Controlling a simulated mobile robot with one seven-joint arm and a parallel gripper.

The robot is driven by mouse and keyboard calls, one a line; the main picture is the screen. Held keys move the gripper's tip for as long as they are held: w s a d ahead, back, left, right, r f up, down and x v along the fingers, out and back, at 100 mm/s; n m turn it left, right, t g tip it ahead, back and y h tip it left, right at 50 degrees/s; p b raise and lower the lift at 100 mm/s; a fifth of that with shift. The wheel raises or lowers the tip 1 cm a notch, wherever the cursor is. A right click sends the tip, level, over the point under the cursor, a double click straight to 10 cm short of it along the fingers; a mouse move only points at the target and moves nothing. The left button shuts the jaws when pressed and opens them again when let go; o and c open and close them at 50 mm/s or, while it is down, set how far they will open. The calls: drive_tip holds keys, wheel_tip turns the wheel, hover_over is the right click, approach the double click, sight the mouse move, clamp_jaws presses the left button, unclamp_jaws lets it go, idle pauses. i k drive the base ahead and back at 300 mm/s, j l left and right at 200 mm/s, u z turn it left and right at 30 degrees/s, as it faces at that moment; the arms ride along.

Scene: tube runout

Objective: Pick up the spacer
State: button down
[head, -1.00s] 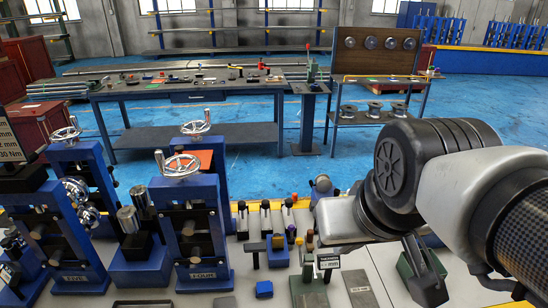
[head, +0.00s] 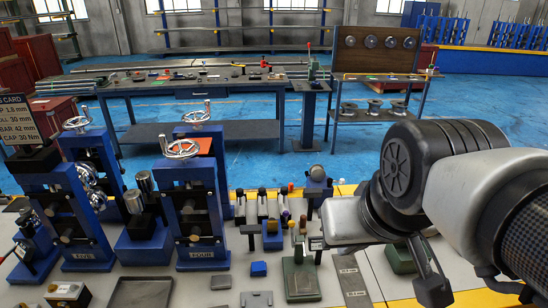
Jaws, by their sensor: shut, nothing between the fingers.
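No piece is clearly marked as the spacer, and I cannot tell which it is. Small loose pieces on the light bench include a blue block (head: 258,268), a grey block (head: 221,283) and a notched grey plate (head: 257,299). A flat grey strip (head: 352,280) with small lettering lies to their right. My gripper (head: 433,291) is at the lower right, pointing down, to the right of these pieces. It is shut and empty, and partly hidden by my own arm.
Blue stands labelled FIVE (head: 88,235) and FOUR (head: 194,225) rise at left. A dark tray (head: 141,293) lies in front. A green block with a post (head: 300,278) stands left of the strip; a green box (head: 399,260) is near my gripper. Small upright pieces stand behind.

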sight(303, 283)
drive_tip(key=k, duration=0.15)
drive_tip(key=i+j+z, duration=0.2)
drive_tip(key=k+j+z, duration=0.2)
drive_tip(key=z, duration=0.25)
drive_tip(key=k+j+z, duration=0.25)
drive_tip(key=z, duration=0.25)
drive_tip(key=k+j, duration=0.05)
drive_tip(key=j, duration=0.05)
